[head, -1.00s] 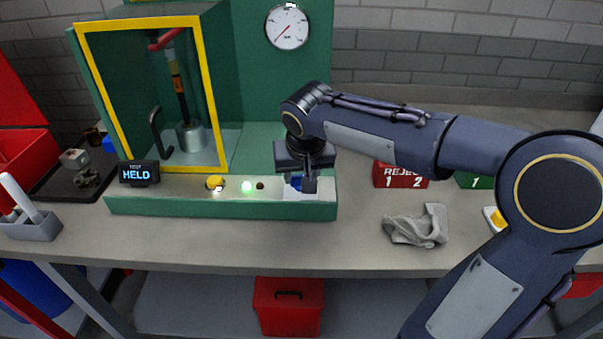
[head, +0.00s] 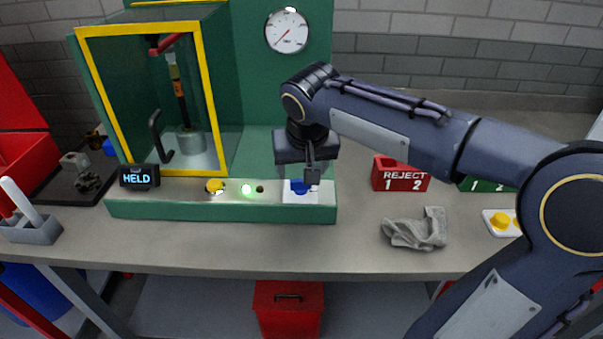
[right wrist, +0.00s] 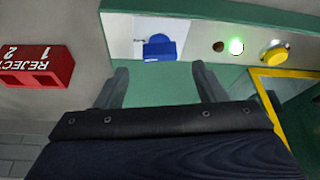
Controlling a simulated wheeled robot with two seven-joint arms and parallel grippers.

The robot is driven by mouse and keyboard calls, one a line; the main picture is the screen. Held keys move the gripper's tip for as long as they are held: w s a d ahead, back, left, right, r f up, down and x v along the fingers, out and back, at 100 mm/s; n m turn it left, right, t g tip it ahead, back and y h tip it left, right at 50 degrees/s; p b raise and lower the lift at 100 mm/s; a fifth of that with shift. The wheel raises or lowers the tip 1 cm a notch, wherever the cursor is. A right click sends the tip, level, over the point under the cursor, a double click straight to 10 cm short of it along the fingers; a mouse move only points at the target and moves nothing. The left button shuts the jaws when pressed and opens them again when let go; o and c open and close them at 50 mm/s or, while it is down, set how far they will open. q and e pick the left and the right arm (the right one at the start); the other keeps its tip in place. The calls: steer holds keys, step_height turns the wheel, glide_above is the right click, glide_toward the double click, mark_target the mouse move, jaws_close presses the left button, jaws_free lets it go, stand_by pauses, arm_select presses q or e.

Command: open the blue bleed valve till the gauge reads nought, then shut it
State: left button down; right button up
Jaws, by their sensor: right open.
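The blue bleed valve (head: 299,187) sits on a white plate at the right end of the green rig's front ledge. It also shows in the right wrist view (right wrist: 159,47), beyond my fingertips. My right gripper (head: 312,180) is above and close to the valve, partly in front of it in the head view. In the right wrist view its two fingers (right wrist: 160,78) are spread apart with nothing between them, and the valve is clear of them. The round gauge (head: 287,31) is on the green panel; its thin needle points to the lower left. My left gripper is out of view.
A lit display (head: 138,177) reads HELD. A yellow button (head: 214,186) and a green lamp (head: 246,189) are left of the valve. A yellow-framed guard encloses a cylinder. A red REJECT bin (head: 400,175) and grey cloth (head: 416,229) lie to the right.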

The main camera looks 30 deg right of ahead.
steer(key=v, duration=0.3)
steer(key=shift+r, duration=0.1)
stand_by(0.3)
steer(key=s+a+f+n+y+p, duration=0.1)
steer(key=s+a+f+y+p, duration=0.1)
steer(key=s, duration=0.7)
steer(key=s+a+f+n+t+y+p, duration=0.1)
steer(key=s+a+f+y+p, duration=0.1)
steer(key=s+f, duration=0.5)
steer(key=s+a+y, duration=0.1)
steer(key=s+a, duration=0.1)
steer(key=s, duration=0.1)
steer(key=shift+n, duration=0.3)
steer(key=shift+a, duration=0.1)
